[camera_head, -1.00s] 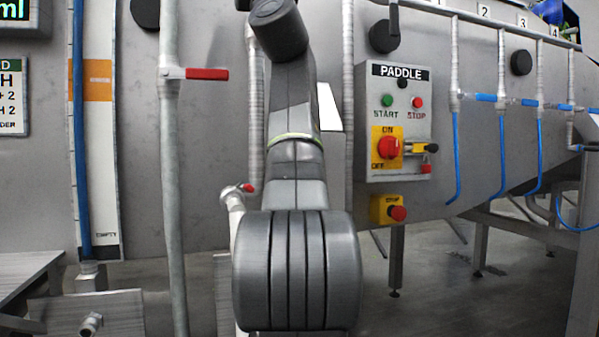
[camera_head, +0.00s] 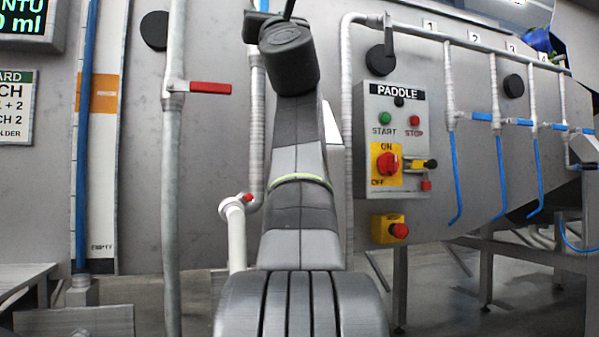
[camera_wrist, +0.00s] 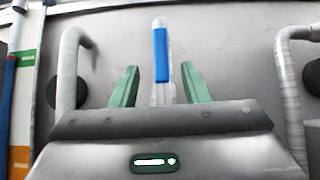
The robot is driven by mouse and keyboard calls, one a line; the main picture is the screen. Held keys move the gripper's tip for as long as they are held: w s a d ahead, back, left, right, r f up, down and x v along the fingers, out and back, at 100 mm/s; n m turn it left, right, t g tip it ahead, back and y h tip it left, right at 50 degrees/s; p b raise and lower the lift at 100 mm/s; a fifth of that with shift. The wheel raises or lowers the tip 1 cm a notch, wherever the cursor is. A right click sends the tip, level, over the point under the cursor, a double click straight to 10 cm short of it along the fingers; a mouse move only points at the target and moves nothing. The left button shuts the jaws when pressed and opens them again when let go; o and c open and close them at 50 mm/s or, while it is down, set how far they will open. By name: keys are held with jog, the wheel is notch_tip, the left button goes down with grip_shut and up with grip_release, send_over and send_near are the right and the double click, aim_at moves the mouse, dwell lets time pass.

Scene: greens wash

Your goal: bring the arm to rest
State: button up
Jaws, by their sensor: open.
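My arm (camera_head: 300,215) stands upright in the middle of the head view, folded up in front of the grey tank wall. Its upper joint is near the top edge, and my gripper cannot be made out there. In the wrist view my gripper (camera_wrist: 158,76) is open, with its two green fingers apart. A blue valve handle (camera_wrist: 161,55) on a clear pipe shows between the fingers, seemingly behind them. I see nothing held. How far the fingers are from the wall and pipes is hard to tell.
Right of my arm is the PADDLE control panel (camera_head: 397,140) with a yellow stop box (camera_head: 388,229) below. A pipe with a red-handled valve (camera_head: 210,88) stands left. Blue-handled taps (camera_head: 483,117) and hoses line the right. A gauge board (camera_head: 102,150) is far left.

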aim_at(268, 8)
jog(key=b+v, duration=0.3)
jog(key=v, duration=0.3)
jog(key=p+x, duration=1)
jog(key=x, duration=0.4)
jog(key=shift+w+r+p, duration=0.15)
jog(key=shift+r+p, duration=0.2)
jog(key=shift+p, duration=0.05)
jog(key=shift+w+d+f+m+h, duration=0.1)
jog(key=shift+d+f+m+h, duration=0.1)
jog(key=shift+m+h, duration=0.7)
jog(key=shift+d+m+t+h, duration=0.15)
jog(key=shift+m+t+h, duration=0.25)
jog(key=shift+m+h, duration=0.1)
jog(key=shift+d+f+m+h+p, duration=0.15)
jog(key=shift+m+h+p, duration=0.25)
jog(key=shift+m, duration=0.2)
jog(key=shift+h, duration=0.3)
jog(key=shift+d, duration=0.1)
